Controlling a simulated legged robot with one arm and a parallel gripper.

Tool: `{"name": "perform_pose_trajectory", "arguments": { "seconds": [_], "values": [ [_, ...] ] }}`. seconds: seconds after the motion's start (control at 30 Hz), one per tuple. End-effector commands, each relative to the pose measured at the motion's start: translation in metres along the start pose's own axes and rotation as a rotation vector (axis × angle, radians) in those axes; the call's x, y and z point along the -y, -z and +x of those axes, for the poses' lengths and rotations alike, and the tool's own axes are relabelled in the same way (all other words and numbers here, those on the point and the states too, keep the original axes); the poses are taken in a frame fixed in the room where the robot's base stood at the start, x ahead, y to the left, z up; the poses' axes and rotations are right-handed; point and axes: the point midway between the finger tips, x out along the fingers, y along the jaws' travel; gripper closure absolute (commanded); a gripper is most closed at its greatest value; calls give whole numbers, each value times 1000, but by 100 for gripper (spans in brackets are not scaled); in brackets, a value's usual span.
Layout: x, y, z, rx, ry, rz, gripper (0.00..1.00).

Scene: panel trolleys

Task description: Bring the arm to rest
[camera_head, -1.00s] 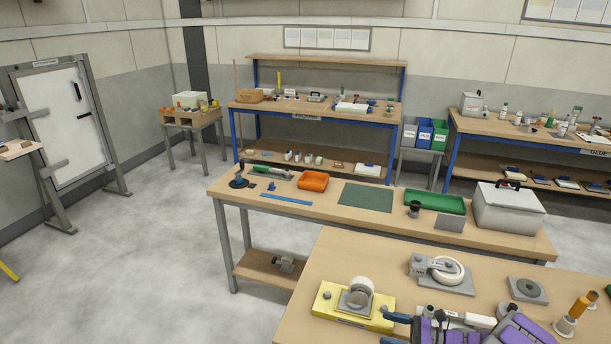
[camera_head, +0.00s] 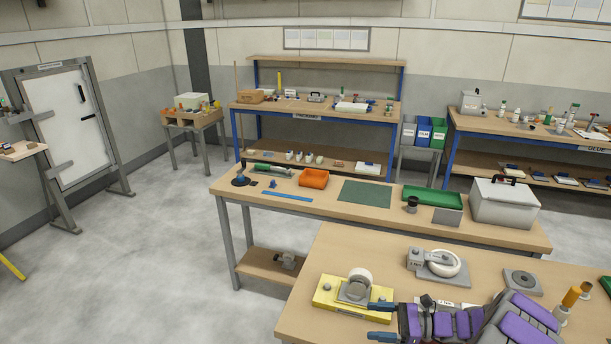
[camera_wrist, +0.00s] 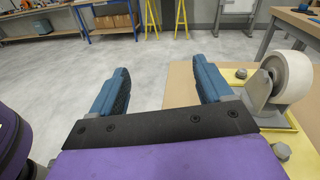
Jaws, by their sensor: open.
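My gripper (camera_head: 383,320) is at the lower right of the head view, on my purple and grey arm. Its two blue fingers point left, over the near bench (camera_head: 312,270). In the wrist view my gripper (camera_wrist: 160,84) is open, with the fingers wide apart and only floor and bench edge between them. A yellow plate with a caster wheel (camera_head: 345,296) stands just beyond the fingers. The caster wheel also shows at the right of the wrist view (camera_wrist: 290,78). My gripper holds nothing.
Open floor (camera_head: 130,270) lies left.

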Motion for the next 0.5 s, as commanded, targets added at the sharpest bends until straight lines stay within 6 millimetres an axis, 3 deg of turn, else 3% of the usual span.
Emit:
{"name": "perform_pose_trajectory", "arguments": {
  "seconds": [0.23, 0.5],
  "values": [
    [-23, -61, 44, -57, -167, -119, 21],
    [-74, -123, 81, -150, -392, -279, 21]
  ]
}}
